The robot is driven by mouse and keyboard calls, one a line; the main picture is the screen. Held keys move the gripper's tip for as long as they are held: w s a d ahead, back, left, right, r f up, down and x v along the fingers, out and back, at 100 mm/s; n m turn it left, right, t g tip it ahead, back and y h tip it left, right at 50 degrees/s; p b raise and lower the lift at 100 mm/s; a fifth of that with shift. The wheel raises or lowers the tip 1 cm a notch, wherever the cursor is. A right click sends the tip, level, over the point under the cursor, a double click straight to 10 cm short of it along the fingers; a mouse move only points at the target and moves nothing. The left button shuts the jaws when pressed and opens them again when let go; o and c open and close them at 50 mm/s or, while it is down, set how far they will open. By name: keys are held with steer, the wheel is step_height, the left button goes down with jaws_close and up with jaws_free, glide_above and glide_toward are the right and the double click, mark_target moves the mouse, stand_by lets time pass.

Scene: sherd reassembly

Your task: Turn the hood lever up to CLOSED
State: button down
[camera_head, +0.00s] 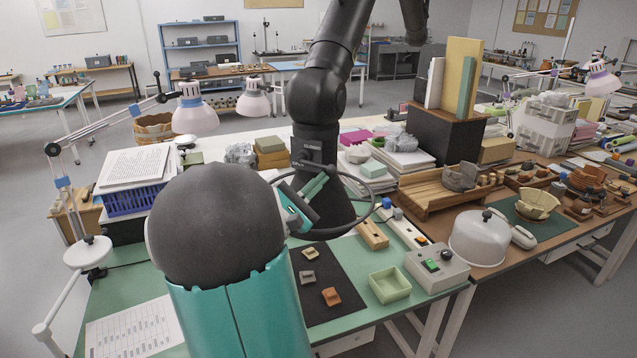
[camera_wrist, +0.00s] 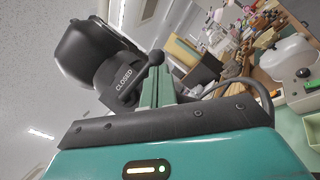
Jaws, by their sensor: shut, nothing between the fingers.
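The black hood (camera_head: 326,212) hangs from a jointed black extraction arm in the head view, over the green-topped bench. In the wrist view its dark collar (camera_wrist: 112,74) carries the white word CLOSED. The hood lever (camera_wrist: 138,79) is a short dark bar ending in a round knob (camera_wrist: 155,57), slanting up and right beside that word. My gripper's pale green fingers (camera_wrist: 160,88) are shut and empty, just right of the lever. I cannot tell whether they touch it. In the head view my gripper (camera_head: 316,187) is in front of the hood collar; the lever is not distinct there.
A dark mat (camera_head: 322,283) with several sherds lies below the hood. A pale green tray (camera_head: 389,285), a grey switch box (camera_head: 437,268) and a clear dome (camera_head: 478,238) stand to the right. A blue basket (camera_head: 133,199) with papers stands left. A dark cable loops beside my gripper.

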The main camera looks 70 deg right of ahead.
steer(key=w+f, duration=0.1)
steer(key=w+a+f, duration=0.1)
steer(key=f, duration=0.1)
steer(key=shift+w+a+f, duration=0.1)
steer(key=shift+w+a, duration=0.05)
steer(key=shift+w, duration=0.15)
steer(key=v, duration=0.9)
steer(key=shift+s+a, duration=0.15)
steer(key=shift+a, duration=0.05)
steer(key=s+a+f+m+t+y, duration=0.2)
steer(key=a+y, duration=0.4)
steer(key=a, duration=0.2)
steer(key=s+a+f+m+t+y, duration=0.2)
steer(key=a+y, duration=0.4)
steer(key=a, duration=0.1)
steer(key=w+a+r+t+y, duration=0.1)
steer(key=a+t+y, duration=0.3)
steer(key=a, duration=0.8)
steer(key=w+a+r+t+y, duration=0.2)
steer(key=a+t+y, duration=0.3)
steer(key=a, duration=0.7)
steer(key=shift+w+r+t, duration=0.3)
steer(key=shift+w+t, duration=0.25)
steer(key=shift+t, duration=0.25)
steer(key=shift+s+d+m, duration=0.1)
steer(key=shift+m, duration=0.2)
